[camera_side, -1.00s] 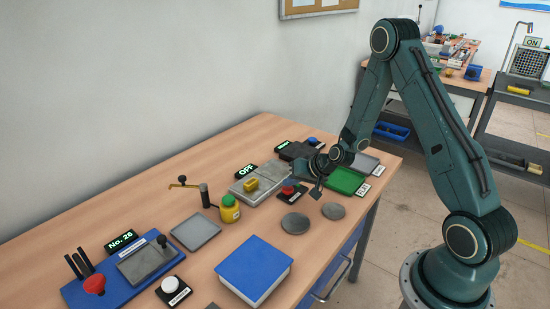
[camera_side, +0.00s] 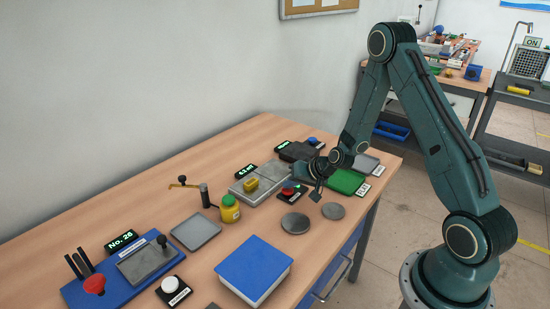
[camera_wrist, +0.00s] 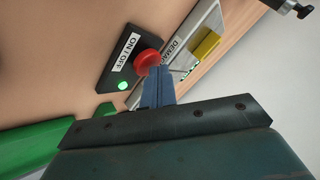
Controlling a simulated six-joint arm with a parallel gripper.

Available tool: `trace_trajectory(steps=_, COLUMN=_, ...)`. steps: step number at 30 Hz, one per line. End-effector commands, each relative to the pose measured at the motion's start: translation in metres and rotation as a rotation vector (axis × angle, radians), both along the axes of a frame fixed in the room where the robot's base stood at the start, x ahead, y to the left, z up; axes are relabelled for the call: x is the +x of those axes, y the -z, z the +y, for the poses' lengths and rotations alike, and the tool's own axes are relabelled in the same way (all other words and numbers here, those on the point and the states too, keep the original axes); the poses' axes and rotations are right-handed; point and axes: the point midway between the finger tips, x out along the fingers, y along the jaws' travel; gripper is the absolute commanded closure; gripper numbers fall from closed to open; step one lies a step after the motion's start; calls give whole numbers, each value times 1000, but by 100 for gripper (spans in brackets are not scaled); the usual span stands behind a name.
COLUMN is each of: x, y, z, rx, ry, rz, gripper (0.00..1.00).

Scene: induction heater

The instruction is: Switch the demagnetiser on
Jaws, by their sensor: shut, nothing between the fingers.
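The demagnetiser is a grey plate (camera_side: 243,191) with a yellow block (camera_side: 251,184) on it, and the block also shows in the wrist view (camera_wrist: 206,44). Its small display (camera_side: 246,171) shows a green reading, too small to read surely. The ON/OFF switch box has a red button (camera_side: 289,190), seen closer in the wrist view (camera_wrist: 147,60). A lamp (camera_wrist: 123,86) on the box glows green. My gripper (camera_side: 316,196) is shut and empty, with its blue fingertips (camera_wrist: 159,70) right by the button's edge. I cannot tell whether they touch it.
A green tray (camera_side: 346,181) lies to the right of my gripper. Two grey discs (camera_side: 295,223) lie in front. A yellow bottle (camera_side: 230,209) stands left of the switch. A blue box (camera_side: 254,271) and a blue fixture (camera_side: 85,290) sit nearer the camera.

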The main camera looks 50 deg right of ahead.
Motion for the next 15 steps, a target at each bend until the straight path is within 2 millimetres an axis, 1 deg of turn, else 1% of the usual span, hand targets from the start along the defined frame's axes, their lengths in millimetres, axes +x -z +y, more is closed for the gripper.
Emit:
trace_trajectory(steps=8, x=0, y=0, z=0, rx=-1, ry=-1, rz=1, gripper=100)
trace_trajectory(steps=15, x=-1, y=-6, z=0, rx=-1, ry=-1, rz=3, gripper=100)
